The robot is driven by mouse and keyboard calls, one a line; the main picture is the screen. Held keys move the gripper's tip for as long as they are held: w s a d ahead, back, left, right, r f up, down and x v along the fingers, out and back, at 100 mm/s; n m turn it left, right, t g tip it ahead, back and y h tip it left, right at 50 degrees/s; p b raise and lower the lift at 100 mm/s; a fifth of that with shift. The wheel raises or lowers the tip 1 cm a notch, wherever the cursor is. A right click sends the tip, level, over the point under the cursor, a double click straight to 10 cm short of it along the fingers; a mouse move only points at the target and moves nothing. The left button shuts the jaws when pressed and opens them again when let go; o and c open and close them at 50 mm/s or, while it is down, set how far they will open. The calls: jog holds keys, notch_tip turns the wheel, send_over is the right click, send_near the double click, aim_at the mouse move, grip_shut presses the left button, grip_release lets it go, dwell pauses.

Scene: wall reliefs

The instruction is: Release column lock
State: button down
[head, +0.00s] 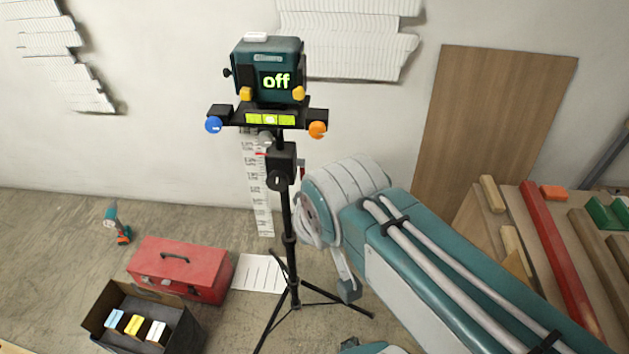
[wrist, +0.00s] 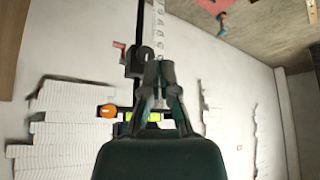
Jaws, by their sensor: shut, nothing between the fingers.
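A teal device (head: 268,70) showing "off" sits on a black tripod (head: 288,225). A black clamp block (head: 281,160) with a round knob (head: 277,180) is on its column below the green level bar (head: 270,119). In the wrist view, which is upside down, the dark clamp (wrist: 139,60) and a red piece (wrist: 120,46) show beside the column. My gripper (wrist: 159,70) is shut and empty, overlapping the clamp's edge in the picture; contact cannot be told.
A blue knob (head: 213,124) and an orange knob (head: 317,129) flank the bar. A red toolbox (head: 180,268), an open black box (head: 108,316) and a paper sheet (head: 259,273) lie on the floor left of the tripod. Boards (head: 555,250) lie at right. White wall reliefs hang behind.

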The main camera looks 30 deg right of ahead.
jog(key=w+d+f+n+t+h, duration=0.2)
jog(key=w+d+n, duration=0.2)
jog(key=w+d, duration=0.35)
jog(key=w+d+f+n+t+h, duration=0.2)
jog(key=w+d+n, duration=0.1)
jog(key=w+d, duration=0.4)
notch_tip(320, 180, down, 9)
jog(key=s+d+n+t+y, duration=0.1)
jog(key=n+t+y, duration=0.2)
jog(key=n+y, duration=0.5)
jog(key=shift+s+d+r+n, duration=0.2)
jog(key=shift+s+n, duration=0.15)
jog(key=shift+n, duration=0.15)
